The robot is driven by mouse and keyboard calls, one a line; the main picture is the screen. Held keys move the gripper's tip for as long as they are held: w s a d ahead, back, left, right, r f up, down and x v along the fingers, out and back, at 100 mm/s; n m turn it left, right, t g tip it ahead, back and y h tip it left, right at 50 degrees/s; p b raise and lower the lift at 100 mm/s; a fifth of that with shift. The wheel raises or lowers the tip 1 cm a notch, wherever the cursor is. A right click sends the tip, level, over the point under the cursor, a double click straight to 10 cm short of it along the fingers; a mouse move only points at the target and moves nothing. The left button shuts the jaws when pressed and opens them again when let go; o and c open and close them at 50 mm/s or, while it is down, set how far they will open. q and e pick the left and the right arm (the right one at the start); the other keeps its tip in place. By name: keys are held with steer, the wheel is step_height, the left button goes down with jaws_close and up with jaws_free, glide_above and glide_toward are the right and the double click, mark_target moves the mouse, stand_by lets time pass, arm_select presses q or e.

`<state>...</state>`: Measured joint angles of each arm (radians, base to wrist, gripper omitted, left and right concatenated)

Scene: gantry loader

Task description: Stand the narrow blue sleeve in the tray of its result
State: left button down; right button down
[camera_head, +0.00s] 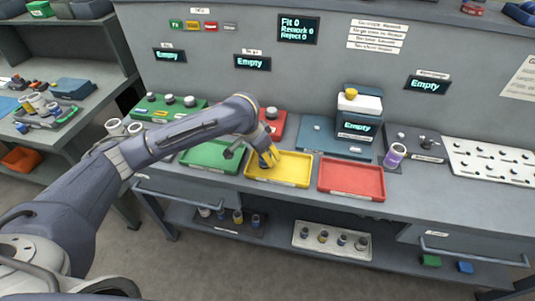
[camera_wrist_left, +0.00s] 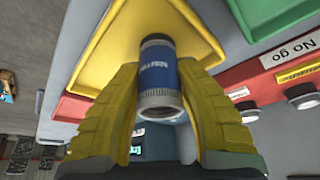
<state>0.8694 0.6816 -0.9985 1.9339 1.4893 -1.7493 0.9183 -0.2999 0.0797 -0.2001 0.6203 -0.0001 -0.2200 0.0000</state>
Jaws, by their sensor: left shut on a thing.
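My left gripper (camera_head: 268,158) is over the yellow tray (camera_head: 297,183), its arm reaching in from the left. In the left wrist view its yellow fingers (camera_wrist_left: 158,72) are shut on the blue sleeve (camera_wrist_left: 156,68), which has a pale rim and white lettering. The sleeve's far end is toward the yellow tray floor (camera_wrist_left: 112,52); I cannot tell whether it touches. In the head view the fingers mostly hide the sleeve. The green tray (camera_head: 205,158) lies left of the yellow one and the red tray (camera_head: 352,194) right. My right gripper is not in view.
A purple sleeve (camera_head: 395,156) stands on a dark plate to the right. A gauge unit (camera_head: 358,122) reading "Empty" stands behind the red tray. A green block with knobs (camera_head: 150,106) and a red block (camera_head: 278,122) stand behind the trays. A white pegged board (camera_head: 490,165) lies at right.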

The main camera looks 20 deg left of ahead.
arm_select(q)
steer(key=c, duration=0.9)
jaws_free()
steer(key=shift+f, duration=0.1)
steer(key=shift+c, duration=0.2)
steer(key=v, duration=1.2)
